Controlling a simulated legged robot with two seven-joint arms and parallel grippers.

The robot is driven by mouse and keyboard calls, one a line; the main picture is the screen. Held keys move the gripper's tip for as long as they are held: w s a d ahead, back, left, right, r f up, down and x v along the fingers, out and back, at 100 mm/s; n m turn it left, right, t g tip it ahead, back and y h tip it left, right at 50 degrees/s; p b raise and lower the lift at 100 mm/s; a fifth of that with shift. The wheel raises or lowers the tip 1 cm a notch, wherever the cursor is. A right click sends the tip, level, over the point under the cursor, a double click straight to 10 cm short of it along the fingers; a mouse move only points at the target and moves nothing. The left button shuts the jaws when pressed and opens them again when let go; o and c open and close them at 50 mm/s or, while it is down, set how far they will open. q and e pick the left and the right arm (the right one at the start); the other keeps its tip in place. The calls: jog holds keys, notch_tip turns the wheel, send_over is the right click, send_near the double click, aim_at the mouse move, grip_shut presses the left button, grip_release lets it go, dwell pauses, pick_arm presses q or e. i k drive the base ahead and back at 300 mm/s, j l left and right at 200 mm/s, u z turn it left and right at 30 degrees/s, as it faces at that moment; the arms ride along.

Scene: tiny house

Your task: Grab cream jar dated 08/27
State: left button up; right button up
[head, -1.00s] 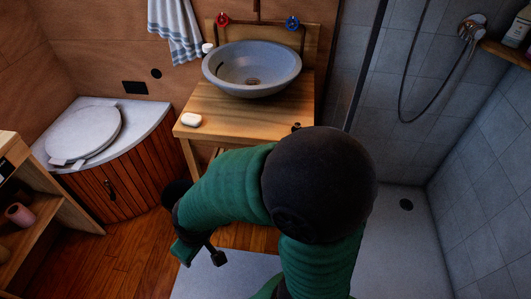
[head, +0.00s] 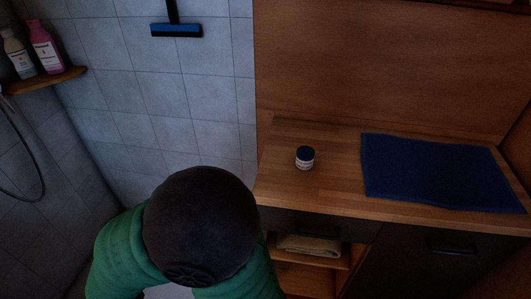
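A small jar (head: 305,157) with a dark blue lid and a whitish labelled body stands upright on the wooden counter (head: 292,192), left of the dark blue cloth. Its label is too small to read, so I cannot tell the date. One of my arms, green with a large dark round joint, fills the lower left of the head view, in front of the counter's left end. Neither gripper shows in the head view.
A dark blue cloth (head: 432,172) lies on the counter's right part. Below are a drawer, an open shelf with a folded towel (head: 308,246) and a dark cabinet door (head: 425,262). At left, a shower shelf (head: 45,80) holds bottles. A squeegee (head: 176,30) hangs on the tiles.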

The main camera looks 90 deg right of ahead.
aim_at(305, 154)
jog(key=z, duration=3.15)
